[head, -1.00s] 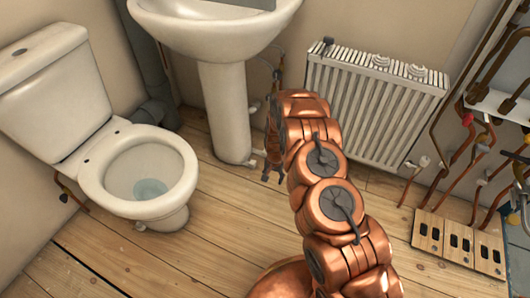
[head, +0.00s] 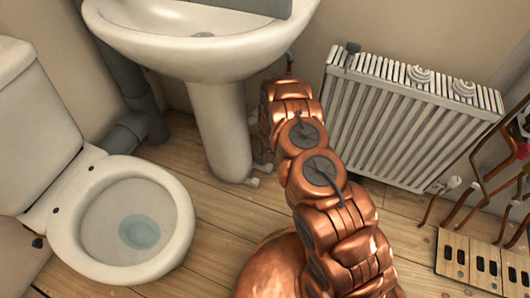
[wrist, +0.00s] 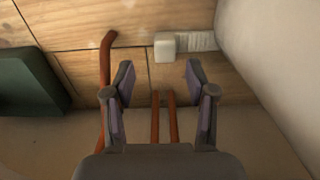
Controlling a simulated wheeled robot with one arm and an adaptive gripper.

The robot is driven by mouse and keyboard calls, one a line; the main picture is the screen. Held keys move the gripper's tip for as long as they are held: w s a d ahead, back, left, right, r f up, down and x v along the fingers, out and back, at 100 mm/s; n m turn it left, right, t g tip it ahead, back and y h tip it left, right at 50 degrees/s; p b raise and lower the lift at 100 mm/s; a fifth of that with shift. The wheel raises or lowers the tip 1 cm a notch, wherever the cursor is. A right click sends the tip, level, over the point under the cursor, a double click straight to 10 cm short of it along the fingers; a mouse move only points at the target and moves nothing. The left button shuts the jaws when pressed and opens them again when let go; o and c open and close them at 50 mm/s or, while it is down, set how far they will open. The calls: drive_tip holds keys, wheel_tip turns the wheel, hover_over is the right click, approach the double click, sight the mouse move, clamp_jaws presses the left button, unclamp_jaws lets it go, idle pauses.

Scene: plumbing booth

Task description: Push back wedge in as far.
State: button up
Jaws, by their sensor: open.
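My gripper (wrist: 160,72) is open and empty in the wrist view, its two fingers spread above the floor. A small pale block (wrist: 164,47) lies ahead, between and just beyond the fingertips. A whitish ridged strip (wrist: 198,41) lies right of the block, reaching to the white curved surface; it may be a wedge, but I cannot tell for sure. The sink pedestal (head: 222,130) stands left of my arm in the head view. There my gripper is mostly hidden behind my arm, and no wedge can be made out.
Copper pipes (wrist: 104,70) rise left of and between the fingers. A dark green block (wrist: 28,80) is at left. A white curved surface (wrist: 270,70) closes the right side. The toilet (head: 120,220) is at left, the radiator (head: 400,120) at right, with floorboards between.

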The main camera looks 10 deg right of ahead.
sight(269, 166)
drive_tip(key=shift+w+f, duration=0.2)
drive_tip(key=shift+w, duration=0.4)
wheel_tip(269, 166, down, 7)
drive_tip(key=b, duration=0.3)
drive_tip(key=shift+f, duration=0.2)
clamp_jaws()
